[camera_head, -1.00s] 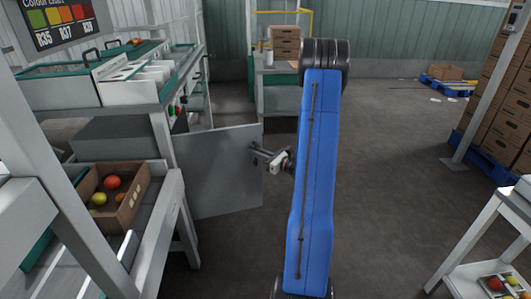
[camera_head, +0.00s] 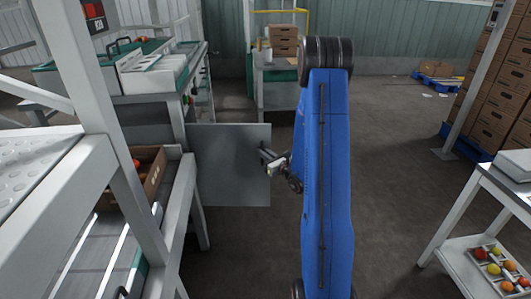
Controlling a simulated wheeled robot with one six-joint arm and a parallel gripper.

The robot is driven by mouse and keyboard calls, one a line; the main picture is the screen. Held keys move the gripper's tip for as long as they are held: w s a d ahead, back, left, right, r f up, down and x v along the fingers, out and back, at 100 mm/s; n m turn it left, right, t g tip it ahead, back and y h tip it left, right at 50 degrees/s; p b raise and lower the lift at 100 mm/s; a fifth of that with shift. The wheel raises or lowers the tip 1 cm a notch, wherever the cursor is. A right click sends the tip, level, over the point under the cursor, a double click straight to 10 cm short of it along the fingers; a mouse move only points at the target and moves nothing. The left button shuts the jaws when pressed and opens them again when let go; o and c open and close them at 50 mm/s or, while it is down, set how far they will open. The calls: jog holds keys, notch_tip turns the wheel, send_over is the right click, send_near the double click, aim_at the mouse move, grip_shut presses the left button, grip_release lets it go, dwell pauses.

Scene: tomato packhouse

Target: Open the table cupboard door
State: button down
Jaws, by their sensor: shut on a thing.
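The grey cupboard door (camera_head: 230,165) stands swung out from the side of the grey and green table unit (camera_head: 155,95), and its flat panel faces me. My gripper (camera_head: 268,158) is at the door's right edge, shut on the door's handle; the handle itself is mostly hidden by the jaws. My blue arm comes down the middle of the view and hides what lies just right of the gripper. The cupboard's inside is not visible.
A white frame and roller stand (camera_head: 125,180) with a carton of tomatoes (camera_head: 146,170) is close on the left. A white rack (camera_head: 490,205) with fruit trays stands at the right. Stacked cartons (camera_head: 500,105) are behind it. The floor (camera_head: 395,165) between is clear.

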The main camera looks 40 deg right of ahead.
jog(key=shift+a, duration=0.3)
jog(key=c, duration=1.8)
grip_release()
jog(key=shift+w+a, duration=0.1)
jog(key=shift+w, duration=0.05)
jog(key=shift+c, duration=0.2)
jog(key=shift+d, duration=0.3)
